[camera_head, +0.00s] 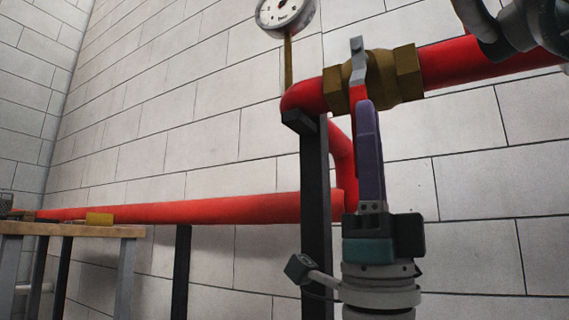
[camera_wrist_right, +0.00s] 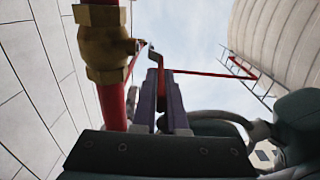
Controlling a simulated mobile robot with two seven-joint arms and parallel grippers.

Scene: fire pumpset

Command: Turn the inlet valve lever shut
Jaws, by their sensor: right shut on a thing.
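The inlet valve has a brass body (camera_head: 384,80) on the red pipe in the head view. It also shows at the upper left of the right wrist view (camera_wrist_right: 103,45). Its lever has a grey metal top (camera_head: 357,58) and a red handle (camera_head: 359,94); in the head view it points down, across the line of the pipe. My right gripper (camera_head: 368,108) reaches up from below, with its purple fingers shut on the red handle. In the right wrist view the bent red lever (camera_wrist_right: 158,62) runs down between the fingers. The fingers hide the handle's lower end.
The red pipe (camera_head: 480,62) runs right from the valve and bends down at its left. A dark post (camera_head: 315,190) stands close left of my right gripper. A gauge (camera_head: 284,14) sits above. A lower red pipe (camera_head: 200,209) and a workbench (camera_head: 75,229) are at left.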

